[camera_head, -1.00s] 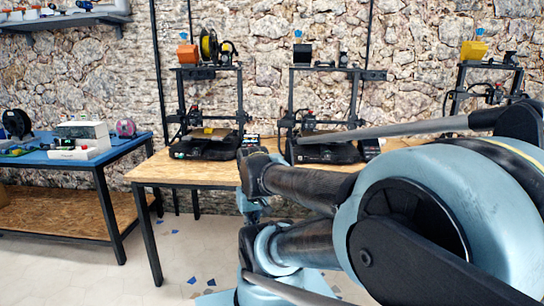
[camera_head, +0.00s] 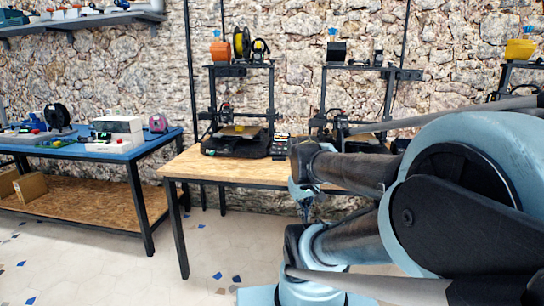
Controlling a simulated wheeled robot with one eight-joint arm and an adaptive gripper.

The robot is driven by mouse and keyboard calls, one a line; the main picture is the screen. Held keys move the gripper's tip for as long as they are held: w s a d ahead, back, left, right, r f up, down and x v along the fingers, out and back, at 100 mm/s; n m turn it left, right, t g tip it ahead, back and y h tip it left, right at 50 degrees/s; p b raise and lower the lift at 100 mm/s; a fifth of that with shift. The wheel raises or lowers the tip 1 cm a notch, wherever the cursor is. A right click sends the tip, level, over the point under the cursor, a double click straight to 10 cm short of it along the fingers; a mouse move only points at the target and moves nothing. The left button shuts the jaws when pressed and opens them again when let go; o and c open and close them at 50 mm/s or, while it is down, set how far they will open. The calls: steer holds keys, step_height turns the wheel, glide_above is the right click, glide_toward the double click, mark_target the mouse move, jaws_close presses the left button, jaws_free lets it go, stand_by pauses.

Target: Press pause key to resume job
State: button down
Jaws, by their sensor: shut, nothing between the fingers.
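Two 3D printers stand on the wooden table: the left printer (camera_head: 236,142) and the middle printer (camera_head: 343,137), partly hidden by my arm. A third printer (camera_head: 505,88) shows at the far right, mostly behind my arm. A small dark panel (camera_head: 280,147) sits at the right of the left printer's base; a pause key is too small to tell on it. My gripper (camera_head: 307,211) points down in front of the table's front edge, small and partly blurred against the arm. It looks shut and empty, apart from the printers.
The wooden table (camera_head: 215,172) has bare room in front of the left printer. A blue table (camera_head: 150,147) at left holds a white box (camera_head: 118,127) and spools. A shelf (camera_head: 80,22) hangs above it. The floor between the tables is clear apart from small coloured tiles.

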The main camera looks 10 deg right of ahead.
mark_target(273, 152)
steer(key=w+d+r+n+t+h, duration=0.2)
steer(key=w+r, duration=0.1)
steer(key=w, duration=0.6)
steer(key=w+d+r+n+t+h, duration=0.1)
steer(key=w+r+n+h, duration=0.2)
steer(key=w, duration=0.6)
steer(key=w+d+r+n+t+h, duration=0.15)
steer(key=w+r, duration=0.25)
steer(key=w, duration=0.4)
steer(key=w+a+n+t, duration=0.3)
steer(key=w+a+n, duration=0.1)
steer(key=w, duration=0.7)
steer(key=w+a+r+n+t+h, duration=0.1)
steer(key=w+a+n+t, duration=0.2)
steer(key=w, duration=0.8)
steer(key=shift+w+a+n, duration=0.2)
steer(key=shift+a+n, duration=0.15)
steer(key=shift+n, duration=0.8)
steer(key=shift+w+h, duration=0.1)
steer(key=shift+h, duration=0.15)
steer(key=shift+w+d+f, duration=0.3)
steer(key=shift+w+f, duration=0.55)
steer(key=shift+f, duration=0.3)
steer(key=shift+w+d+f, duration=0.25)
steer(key=shift+w+f, duration=0.55)
steer(key=shift+f, duration=0.35)
steer(key=shift+w+d+f, duration=0.3)
steer(key=shift+w+f, duration=0.55)
steer(key=shift+f, duration=0.3)
